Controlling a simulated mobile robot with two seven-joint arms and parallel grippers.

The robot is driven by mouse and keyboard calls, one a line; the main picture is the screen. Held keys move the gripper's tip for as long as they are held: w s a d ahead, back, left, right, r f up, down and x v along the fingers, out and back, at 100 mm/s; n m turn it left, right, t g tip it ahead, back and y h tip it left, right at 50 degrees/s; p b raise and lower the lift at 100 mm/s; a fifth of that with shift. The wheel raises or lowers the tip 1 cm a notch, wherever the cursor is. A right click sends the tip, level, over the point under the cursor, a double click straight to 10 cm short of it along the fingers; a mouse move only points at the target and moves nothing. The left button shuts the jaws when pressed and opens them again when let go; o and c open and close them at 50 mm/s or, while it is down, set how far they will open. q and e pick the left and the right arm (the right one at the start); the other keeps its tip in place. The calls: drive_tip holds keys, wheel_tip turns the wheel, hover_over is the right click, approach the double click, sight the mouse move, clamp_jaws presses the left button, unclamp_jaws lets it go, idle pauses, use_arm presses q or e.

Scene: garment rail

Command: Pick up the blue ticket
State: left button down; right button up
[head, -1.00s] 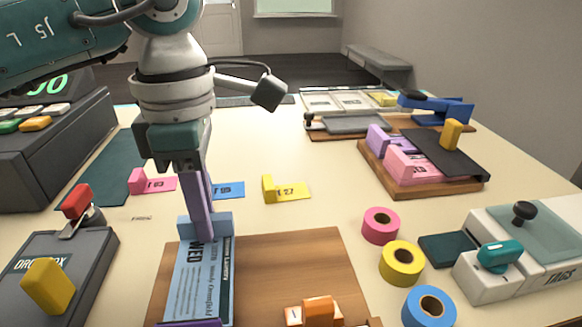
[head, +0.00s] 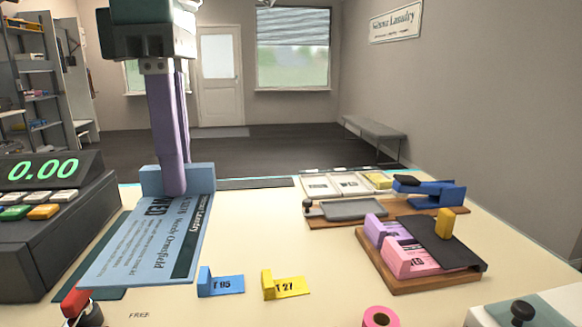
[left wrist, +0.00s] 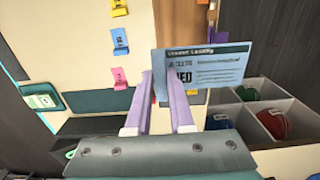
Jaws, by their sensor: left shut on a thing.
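The blue ticket (head: 150,245) is a large printed card with "WED" and a name on it and a thick blue block along its far edge. My left gripper (head: 174,190) has purple fingers shut on that block. The ticket hangs in the air above the counter, tilted toward the camera. In the left wrist view the ticket (left wrist: 215,68) reaches to the right from between the fingertips (left wrist: 168,92). My right gripper is not in view.
A small blue tag (head: 228,285) and a yellow tag (head: 290,287) stand on the counter below. A cash register (head: 45,215) is close on the left. A wooden board with pink and purple tickets (head: 415,258) is on the right. The middle of the counter is clear.

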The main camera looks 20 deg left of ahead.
use_arm(q)
drive_tip(key=shift+r+p, duration=1.7)
drive_tip(key=shift+r, duration=0.5)
